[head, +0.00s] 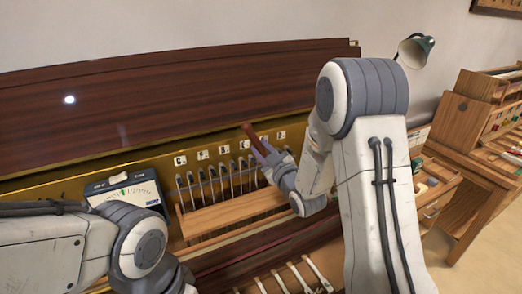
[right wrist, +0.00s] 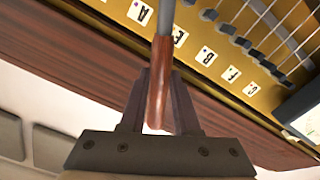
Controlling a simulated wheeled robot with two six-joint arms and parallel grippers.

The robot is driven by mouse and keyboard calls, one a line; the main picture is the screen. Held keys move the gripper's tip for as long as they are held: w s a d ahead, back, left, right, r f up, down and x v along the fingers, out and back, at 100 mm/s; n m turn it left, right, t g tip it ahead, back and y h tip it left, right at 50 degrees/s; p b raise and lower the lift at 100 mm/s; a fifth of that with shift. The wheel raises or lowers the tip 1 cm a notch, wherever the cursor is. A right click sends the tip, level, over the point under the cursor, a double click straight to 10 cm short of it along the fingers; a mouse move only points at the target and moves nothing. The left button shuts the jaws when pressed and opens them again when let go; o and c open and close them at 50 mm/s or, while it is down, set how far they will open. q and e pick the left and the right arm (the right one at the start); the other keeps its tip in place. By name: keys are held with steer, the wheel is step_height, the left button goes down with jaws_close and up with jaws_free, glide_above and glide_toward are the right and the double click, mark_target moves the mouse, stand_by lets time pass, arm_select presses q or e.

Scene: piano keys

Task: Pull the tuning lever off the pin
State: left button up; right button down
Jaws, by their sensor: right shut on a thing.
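My right gripper (head: 266,155) is shut on the brown wooden handle of the tuning lever (head: 250,135), above the row of pins on the piano's gold plate. In the right wrist view the handle (right wrist: 158,82) stands between the fingers (right wrist: 160,100). The lever's grey shaft runs out of the top of that view, so its far end is hidden. I cannot tell whether the lever sits on a pin (head: 190,178). My left arm shows at the lower left, but its gripper is out of view.
White letter labels (head: 181,159) run along the gold plate above the pins. A tuner with a dial (head: 125,193) stands left of them. A wooden rail (head: 230,213) crosses in front of the strings. The dark lid (head: 170,95) rises behind. A lamp (head: 415,50) and wooden workbench (head: 480,130) are at right.

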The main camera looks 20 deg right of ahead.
steer(key=shift+s+d+b, duration=0.2)
steer(key=shift+s+b, duration=0.25)
steer(key=shift+s, duration=0.55)
steer(key=shift+s+d+b, duration=0.2)
steer(key=shift+s+b, duration=0.2)
steer(key=shift+s, duration=0.55)
steer(key=shift+s+d+b, duration=0.15)
steer(key=shift+s+b, duration=0.15)
steer(key=shift+s, duration=0.7)
